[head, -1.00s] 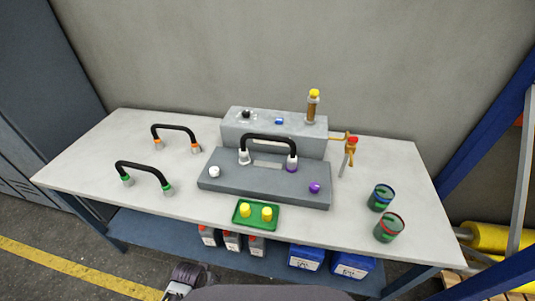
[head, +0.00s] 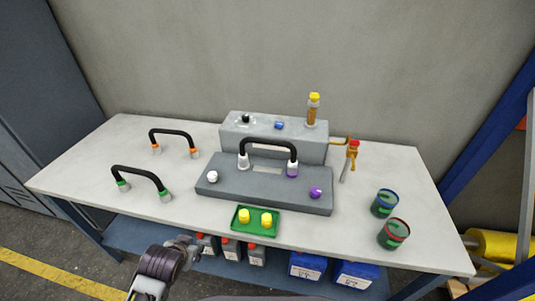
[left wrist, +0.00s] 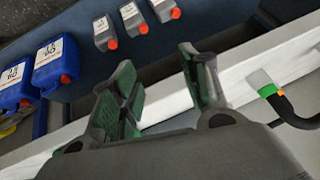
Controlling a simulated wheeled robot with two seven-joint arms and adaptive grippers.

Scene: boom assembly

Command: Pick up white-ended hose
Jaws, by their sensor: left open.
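The white-ended hose (head: 268,143) is a black arch standing upright on the grey block (head: 218,187). Its left end is white, and a purple ring shows at its right end. My left gripper (head: 188,244) is low in front of the table, left of the green tray and well apart from this hose. In the left wrist view, the left gripper (left wrist: 160,88) has its two green-padded fingers spread with nothing between them. The white-ended hose does not show in that view. My right gripper is not in view.
A green-ended hose (head: 140,169) and an orange-ended hose (head: 174,134) stand at left. A green tray (head: 257,229) holds yellow parts. Two cans (head: 384,203) stand at right. A raised grey box (head: 234,132) is behind. Bottles (head: 230,248) and blue canisters (head: 307,265) are below.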

